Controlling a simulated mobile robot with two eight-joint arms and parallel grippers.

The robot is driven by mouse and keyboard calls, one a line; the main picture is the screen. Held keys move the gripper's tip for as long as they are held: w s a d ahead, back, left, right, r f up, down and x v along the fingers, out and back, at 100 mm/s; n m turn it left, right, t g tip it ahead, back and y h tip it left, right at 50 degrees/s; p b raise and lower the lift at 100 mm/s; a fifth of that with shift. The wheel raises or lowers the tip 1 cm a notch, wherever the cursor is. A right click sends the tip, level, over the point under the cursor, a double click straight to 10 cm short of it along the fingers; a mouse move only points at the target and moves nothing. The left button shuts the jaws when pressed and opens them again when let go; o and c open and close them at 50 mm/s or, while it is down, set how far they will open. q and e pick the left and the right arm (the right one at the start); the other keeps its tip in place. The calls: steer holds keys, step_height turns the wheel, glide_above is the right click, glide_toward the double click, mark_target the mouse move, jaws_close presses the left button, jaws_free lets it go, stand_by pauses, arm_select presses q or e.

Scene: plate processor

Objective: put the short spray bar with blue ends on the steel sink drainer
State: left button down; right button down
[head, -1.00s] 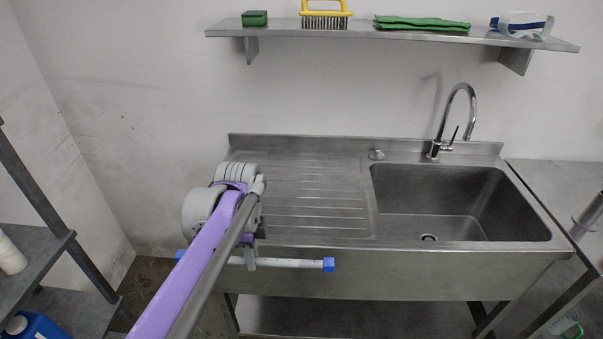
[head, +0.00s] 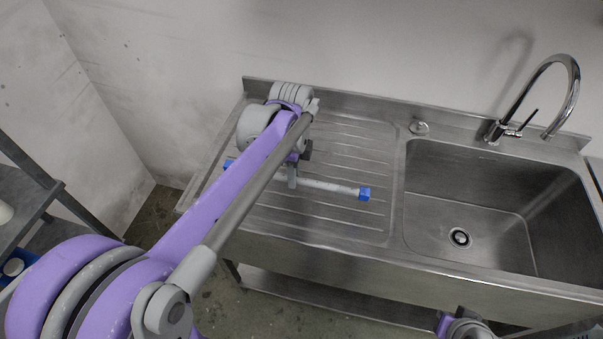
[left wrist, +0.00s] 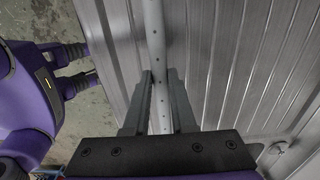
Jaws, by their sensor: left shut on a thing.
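The short spray bar (head: 332,186) is a thin white tube with blue ends. In the head view its right blue end (head: 364,193) is clear, and its left blue end (head: 228,164) shows partly behind my arm. My left gripper (head: 293,178) is shut on the bar near its middle and holds it over the ribbed steel sink drainer (head: 340,145). In the left wrist view the bar (left wrist: 158,60), with a row of small holes, runs between the two fingers (left wrist: 159,105). I cannot tell whether the bar touches the drainer.
The sink basin (head: 470,205) lies right of the drainer, with a tall curved tap (head: 570,90) behind it. A raised rim (head: 350,105) runs along the back wall. A shelf rack (head: 30,195) stands at the left. The drainer around the bar is clear.

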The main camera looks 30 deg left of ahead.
mark_target(295, 198)
arm_select(q)
step_height(295, 198, down, 2)
steer(key=shift+s+f, duration=0.1)
steer(key=shift+f, duration=2.25)
steer(key=shift+f+b, duration=0.2)
steer(key=shift+b, duration=0.1)
steer(key=c, duration=0.7)
jaws_free()
steer(key=shift+r, duration=0.1)
steer(key=shift+c, duration=0.2)
